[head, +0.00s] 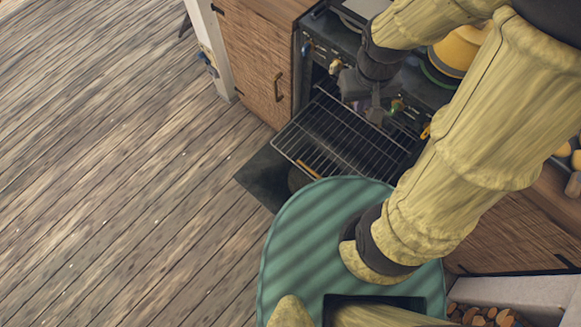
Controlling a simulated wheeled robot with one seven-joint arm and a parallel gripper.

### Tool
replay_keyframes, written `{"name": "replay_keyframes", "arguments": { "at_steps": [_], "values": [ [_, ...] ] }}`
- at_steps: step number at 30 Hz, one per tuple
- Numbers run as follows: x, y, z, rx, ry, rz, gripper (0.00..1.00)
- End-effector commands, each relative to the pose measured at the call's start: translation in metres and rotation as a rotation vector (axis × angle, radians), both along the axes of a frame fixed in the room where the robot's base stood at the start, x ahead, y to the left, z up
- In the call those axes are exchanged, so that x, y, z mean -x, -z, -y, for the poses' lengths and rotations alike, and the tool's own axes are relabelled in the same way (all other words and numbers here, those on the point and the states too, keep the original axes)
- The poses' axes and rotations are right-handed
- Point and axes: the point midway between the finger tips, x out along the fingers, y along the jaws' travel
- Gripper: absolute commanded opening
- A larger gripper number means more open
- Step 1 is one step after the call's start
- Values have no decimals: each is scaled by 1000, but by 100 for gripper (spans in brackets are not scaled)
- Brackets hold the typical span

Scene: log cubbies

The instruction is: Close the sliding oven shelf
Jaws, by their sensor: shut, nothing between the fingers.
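The oven shelf (340,137) is a dark wire rack. It is slid out of the oven and juts toward me over the lowered dark oven door (262,178). My gripper (374,113) is above the back part of the rack, near the oven front. It is shut and holds nothing. I cannot tell whether its fingertips touch the rack wires. My arm hides the right side of the rack and part of the oven opening.
A wooden cabinet (255,60) with a metal handle stands left of the oven. A yellow pot (457,50) sits on the stove top behind my arm. More wooden cabinets (515,235) are at the right. The plank floor (110,150) on the left is clear.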

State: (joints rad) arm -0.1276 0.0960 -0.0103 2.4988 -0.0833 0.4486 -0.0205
Motion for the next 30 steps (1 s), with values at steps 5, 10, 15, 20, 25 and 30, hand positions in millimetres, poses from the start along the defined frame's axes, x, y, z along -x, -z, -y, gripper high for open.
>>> {"name": "replay_keyframes", "arguments": {
  "at_steps": [5,10,15,20,25,30],
  "values": [
    [2,83,-30,94,-242,-145,0],
    [4,143,-53,207,-461,-265,0],
    [6,202,-74,343,-671,-374,0],
    [7,255,-95,491,-862,-461,0],
    [7,310,-119,671,-1051,-536,0],
    [8,364,-147,873,-1223,-590,0]
  ]
}}
